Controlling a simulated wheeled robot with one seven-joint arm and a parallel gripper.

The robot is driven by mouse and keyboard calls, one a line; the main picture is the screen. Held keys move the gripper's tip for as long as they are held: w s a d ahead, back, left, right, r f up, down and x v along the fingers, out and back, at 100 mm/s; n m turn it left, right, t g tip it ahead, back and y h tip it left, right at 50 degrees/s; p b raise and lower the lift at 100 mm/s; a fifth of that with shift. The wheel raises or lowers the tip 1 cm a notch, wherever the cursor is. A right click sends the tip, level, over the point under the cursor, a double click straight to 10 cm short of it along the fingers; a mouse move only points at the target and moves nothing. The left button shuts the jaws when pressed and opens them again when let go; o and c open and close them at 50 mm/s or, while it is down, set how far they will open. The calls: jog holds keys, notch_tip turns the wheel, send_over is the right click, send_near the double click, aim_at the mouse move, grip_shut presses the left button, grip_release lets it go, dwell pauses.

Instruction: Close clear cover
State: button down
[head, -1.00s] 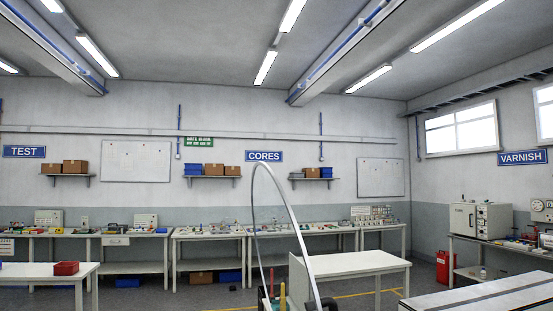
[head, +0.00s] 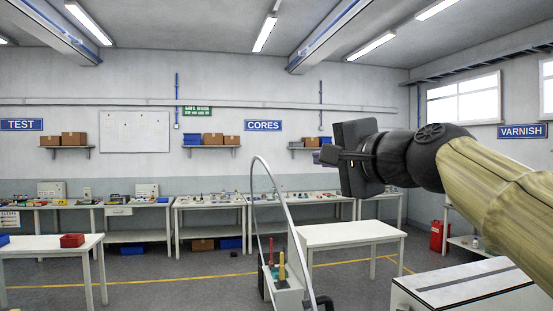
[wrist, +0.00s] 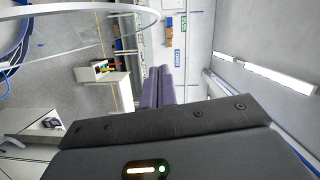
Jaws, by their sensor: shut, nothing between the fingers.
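A thin, pale curved hoop (head: 284,188) stands upright in the lower middle of the head view. It looks like the rim of the raised clear cover; any clear pane inside it is too transparent to make out. It also shows in the wrist view as a curved rim (wrist: 100,41) at the upper left. My gripper (head: 324,155) is to the right of the hoop's top in the head view, pointing left, apart from it in the picture. Its purple fingers (wrist: 158,86) are together and empty in the wrist view. What the cover closes onto is below the frame.
A white box with coloured upright handles (head: 281,272) stands behind the hoop. A white table (head: 350,233) is beyond it, and a pale bench top (head: 470,287) is at the lower right. Workbenches line the back wall. Open floor (head: 180,285) lies to the left.

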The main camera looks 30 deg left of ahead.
jog(key=shift+w+f, duration=0.1)
jog(key=shift+a, duration=0.1)
jog(key=w+a+f+p, duration=0.1)
jog(key=w+a+p, duration=0.2)
jog(key=a+p, duration=0.4)
jog(key=a, duration=0.4)
jog(key=shift+w, duration=0.2)
